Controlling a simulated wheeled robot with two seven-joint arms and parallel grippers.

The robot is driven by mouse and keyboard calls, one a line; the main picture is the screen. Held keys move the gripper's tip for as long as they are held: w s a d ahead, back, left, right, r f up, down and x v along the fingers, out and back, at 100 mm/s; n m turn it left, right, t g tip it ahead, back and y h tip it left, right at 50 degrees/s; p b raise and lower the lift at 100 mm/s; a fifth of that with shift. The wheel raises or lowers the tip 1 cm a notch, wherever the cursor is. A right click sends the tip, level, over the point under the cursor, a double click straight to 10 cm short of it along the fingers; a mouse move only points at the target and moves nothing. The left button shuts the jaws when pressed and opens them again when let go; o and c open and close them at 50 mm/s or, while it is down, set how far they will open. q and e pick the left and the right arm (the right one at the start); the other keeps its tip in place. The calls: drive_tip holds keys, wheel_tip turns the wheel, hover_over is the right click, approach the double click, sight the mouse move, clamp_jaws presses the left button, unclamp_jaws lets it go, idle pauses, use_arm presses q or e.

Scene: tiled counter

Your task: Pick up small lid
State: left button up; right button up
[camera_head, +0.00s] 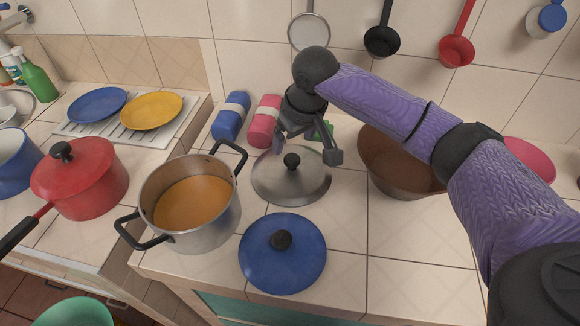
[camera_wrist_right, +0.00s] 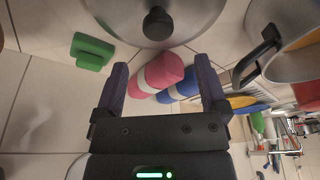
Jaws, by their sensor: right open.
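A silver lid (camera_head: 310,184) with a black knob lies flat on the counter, right of the steel pot. It also shows at the top of the right wrist view (camera_wrist_right: 200,14), its knob beyond the fingertips. A blue lid (camera_head: 268,262) with a black knob lies nearer the front edge. My right gripper (camera_head: 303,148) is open and empty, above the far side of the silver lid and close to its knob. It does not visibly touch the lid. My left gripper is not in view.
A steel pot (camera_head: 222,218) with orange soup stands left of the lids, a brown bowl (camera_head: 400,182) to the right. Blue (camera_head: 229,121) and pink (camera_head: 265,124) rolls and a green block (camera_wrist_right: 91,51) lie behind. A red pot (camera_head: 97,180) stands left. The front-right counter is clear.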

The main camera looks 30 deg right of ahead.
sight(292, 158)
drive_tip(key=x, duration=0.2)
drive_tip(key=b+x, duration=0.1)
drive_tip(key=x, duration=0.1)
drive_tip(key=b+x, duration=0.1)
drive_tip(key=x, duration=0.1)
drive_tip(key=shift+s+d+f, duration=0.15)
drive_tip(key=shift+s+f, duration=0.1)
drive_tip(key=shift+s, duration=0.15)
drive_tip(key=shift+w+f+b, duration=0.1)
drive_tip(key=shift+f+b, duration=0.2)
drive_tip(key=shift+b, duration=0.05)
drive_tip(key=shift+c, duration=0.5)
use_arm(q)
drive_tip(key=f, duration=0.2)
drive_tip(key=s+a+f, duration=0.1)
use_arm(e)
clamp_jaws()
